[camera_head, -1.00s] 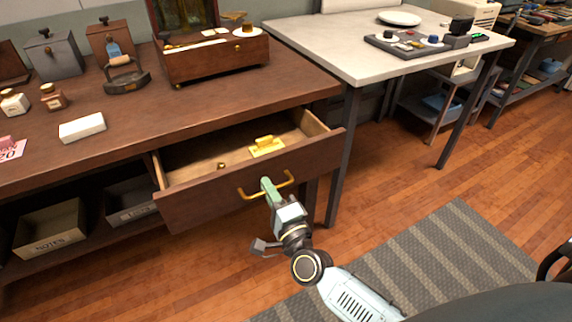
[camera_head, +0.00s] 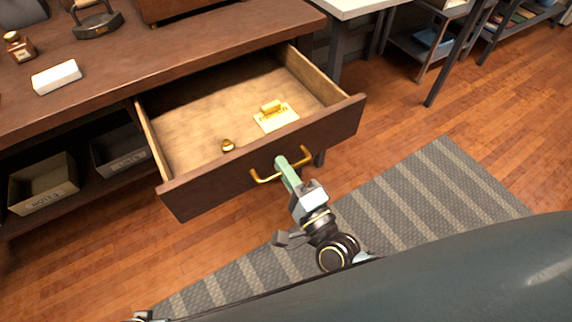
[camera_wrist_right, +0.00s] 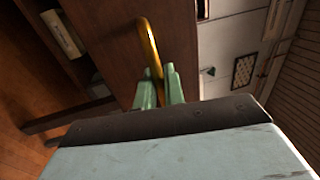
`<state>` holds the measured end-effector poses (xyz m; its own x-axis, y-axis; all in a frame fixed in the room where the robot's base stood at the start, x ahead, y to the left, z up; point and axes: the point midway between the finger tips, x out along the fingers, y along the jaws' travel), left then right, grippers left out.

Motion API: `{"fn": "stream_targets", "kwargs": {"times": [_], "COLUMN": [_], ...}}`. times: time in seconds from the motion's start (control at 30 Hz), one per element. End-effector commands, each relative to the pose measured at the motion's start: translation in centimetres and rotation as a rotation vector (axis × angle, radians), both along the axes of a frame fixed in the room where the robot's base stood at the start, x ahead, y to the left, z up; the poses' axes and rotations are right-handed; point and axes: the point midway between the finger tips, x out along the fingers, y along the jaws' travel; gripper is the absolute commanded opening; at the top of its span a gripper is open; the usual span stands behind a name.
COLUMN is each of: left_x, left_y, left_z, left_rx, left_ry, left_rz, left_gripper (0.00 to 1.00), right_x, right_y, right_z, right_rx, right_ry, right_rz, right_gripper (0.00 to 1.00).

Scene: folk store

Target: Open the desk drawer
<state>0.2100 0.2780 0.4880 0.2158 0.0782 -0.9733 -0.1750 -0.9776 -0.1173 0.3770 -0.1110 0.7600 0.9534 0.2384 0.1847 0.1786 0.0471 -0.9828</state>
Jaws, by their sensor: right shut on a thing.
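The desk drawer (camera_head: 270,155) stands well out from the brown desk (camera_head: 200,50), its inside in plain view. Its brass handle (camera_head: 262,179) is on the front panel. My right gripper (camera_head: 287,168) is shut on the handle, with its green fingers around the bar. In the right wrist view the fingers (camera_wrist_right: 160,88) close on both sides of the brass bar (camera_wrist_right: 149,45). A small part at the bottom left edge of the head view may be my left arm, but no left gripper can be made out.
In the drawer lie a yellow stamped card-like piece (camera_head: 276,117) and a small brass ball-like thing (camera_head: 228,145). A white box (camera_head: 56,77) and a dark flat iron (camera_head: 97,22) are on the desktop. Open boxes (camera_head: 43,184) sit on the shelf below. A striped rug (camera_head: 410,200) covers the floor in front.

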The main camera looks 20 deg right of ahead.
Motion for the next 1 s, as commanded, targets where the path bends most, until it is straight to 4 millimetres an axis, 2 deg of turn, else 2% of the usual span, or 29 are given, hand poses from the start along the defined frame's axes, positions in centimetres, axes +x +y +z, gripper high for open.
{"fn": "stream_targets", "kwargs": {"times": [0.17, 0.2, 0.3, 0.63, 0.77, 1.0], "left_x": [0.0, 0.0, 0.0, 0.1, 0.2, -0.1], "left_y": [0.0, 0.0, 0.0, 0.0, 0.0, 0.5], "left_z": [0.0, 0.0, 0.0, 0.1, 0.2, -0.5], "left_rx": [0.0, 0.0, 0.0, -0.001, 0.0, 0.004], "left_ry": [-0.001, -0.001, -0.001, -0.003, -0.007, -0.003], "left_rz": [0.0, 0.0, 0.0, 0.0, -0.001, 0.001], "left_gripper": [0.36, 0.36, 0.36, 0.36, 0.36, 0.36], "right_x": [0.0, 0.0, 0.0, -0.3, -1.9, -7.0], "right_y": [0.0, 0.0, 0.0, -0.1, -0.5, -1.7], "right_z": [0.0, 0.0, 0.0, -0.1, -0.5, -1.5], "right_rx": [-0.001, -0.001, -0.001, -0.001, -0.003, -0.004], "right_ry": [0.001, 0.001, 0.001, 0.002, 0.005, 0.006], "right_rz": [0.001, 0.001, 0.001, 0.0, 0.002, 0.003], "right_gripper": [0.0, 0.16, 0.27, 0.27, 0.27, 0.27]}}
